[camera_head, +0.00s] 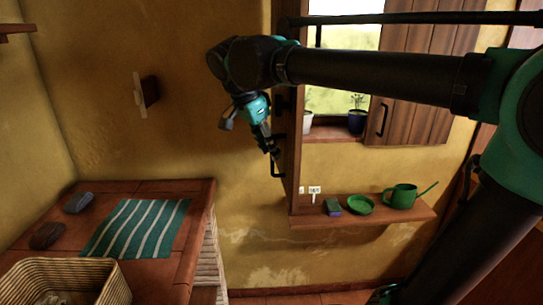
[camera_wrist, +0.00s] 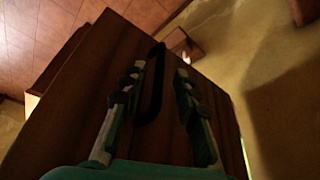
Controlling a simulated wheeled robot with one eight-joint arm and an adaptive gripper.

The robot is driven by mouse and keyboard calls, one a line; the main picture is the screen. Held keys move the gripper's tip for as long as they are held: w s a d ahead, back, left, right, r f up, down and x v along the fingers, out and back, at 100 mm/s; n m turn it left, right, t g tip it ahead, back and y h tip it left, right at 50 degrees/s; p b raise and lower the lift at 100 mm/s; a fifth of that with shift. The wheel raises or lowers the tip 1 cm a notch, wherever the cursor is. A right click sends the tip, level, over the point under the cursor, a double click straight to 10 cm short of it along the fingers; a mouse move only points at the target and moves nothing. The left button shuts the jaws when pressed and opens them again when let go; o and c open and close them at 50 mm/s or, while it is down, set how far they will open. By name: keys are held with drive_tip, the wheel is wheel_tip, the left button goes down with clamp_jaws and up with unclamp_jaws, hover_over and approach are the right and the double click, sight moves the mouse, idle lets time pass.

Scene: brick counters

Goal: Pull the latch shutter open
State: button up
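The left wooden shutter (camera_head: 292,120) stands swung out from the window and shows nearly edge-on in the head view. Its brown face (camera_wrist: 75,95) fills much of the wrist view. A black bar handle (camera_head: 277,172) is on it; in the wrist view the handle (camera_wrist: 156,84) lies between my two fingers, nearer the left one. My gripper (camera_head: 269,144) is at the handle, and its fingers (camera_wrist: 160,72) are spread apart. I cannot tell whether either finger touches the handle. The right shutter (camera_head: 415,100) is swung out to the right, with its own black handle (camera_head: 384,120).
A wall shelf (camera_head: 400,217) below the window holds a green watering can (camera_head: 402,196), a green dish (camera_head: 360,205) and a sponge (camera_head: 332,207). Potted plants stand on the sill. A counter (camera_head: 150,270) at left carries a striped cloth (camera_head: 135,228) and a basket (camera_head: 115,290).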

drive_tip(key=v, duration=0.8)
drive_tip(key=shift+r, duration=0.3)
drive_tip(key=shift+s+a, duration=0.1)
drive_tip(key=shift+s, duration=0.05)
